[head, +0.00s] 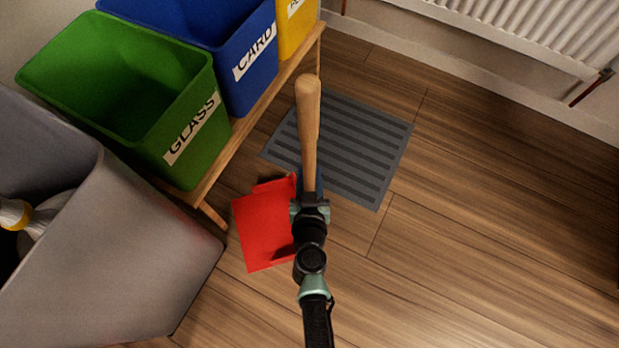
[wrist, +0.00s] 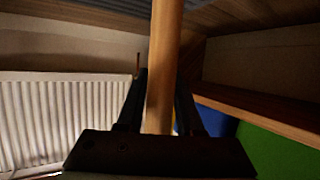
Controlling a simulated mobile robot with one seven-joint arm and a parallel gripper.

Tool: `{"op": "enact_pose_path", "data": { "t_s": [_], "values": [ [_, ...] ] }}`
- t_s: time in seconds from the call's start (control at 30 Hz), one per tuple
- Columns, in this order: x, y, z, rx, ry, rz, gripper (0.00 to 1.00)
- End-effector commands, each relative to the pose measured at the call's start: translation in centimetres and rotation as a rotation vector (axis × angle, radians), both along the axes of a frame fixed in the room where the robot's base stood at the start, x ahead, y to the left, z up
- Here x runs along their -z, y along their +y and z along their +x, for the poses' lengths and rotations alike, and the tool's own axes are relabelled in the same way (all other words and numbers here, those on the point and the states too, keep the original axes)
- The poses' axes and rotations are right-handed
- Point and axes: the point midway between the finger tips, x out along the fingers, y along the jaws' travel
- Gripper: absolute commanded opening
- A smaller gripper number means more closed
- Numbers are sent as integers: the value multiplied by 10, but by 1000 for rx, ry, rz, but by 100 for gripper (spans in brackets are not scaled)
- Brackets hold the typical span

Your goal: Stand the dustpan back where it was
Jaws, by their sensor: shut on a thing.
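The dustpan has a red pan (head: 265,225) and a long wooden handle (head: 309,130). My gripper (head: 310,203) is shut on the handle, below its rounded end. In the wrist view the handle (wrist: 163,60) runs between the two dark fingers of my gripper (wrist: 160,100). The red pan shows to the left of my gripper, over the floor near the grey mat. My gripper and arm hide part of the pan's right side. I cannot tell whether the pan touches the floor.
A grey ribbed mat (head: 365,150) lies on the wooden floor. A wooden rack (head: 268,105) holds green (head: 150,100), blue (head: 235,60) and yellow (head: 296,25) bins at the upper left. A grey bin (head: 130,250) stands at left. A radiator (head: 540,30) is at upper right. The right floor is clear.

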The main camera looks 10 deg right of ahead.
Motion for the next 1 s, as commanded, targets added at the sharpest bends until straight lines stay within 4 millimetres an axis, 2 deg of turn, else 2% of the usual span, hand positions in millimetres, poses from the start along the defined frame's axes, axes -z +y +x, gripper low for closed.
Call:
{"op": "enact_pose_path", "data": {
  "t_s": [0.27,0.3,0.43,0.47,0.77,0.87,1.0],
  "values": [
    [-2,0,1,-1,-4,1,0],
    [0,0,0,-1,0,-2,39],
    [0,0,0,-1,0,-2,62],
    [0,0,0,-1,0,-2,65],
    [-2,0,0,-1,0,-2,65],
    [-4,1,-6,-1,1,-3,65],
    [-14,4,-26,-2,2,-3,65]
  ]
}}
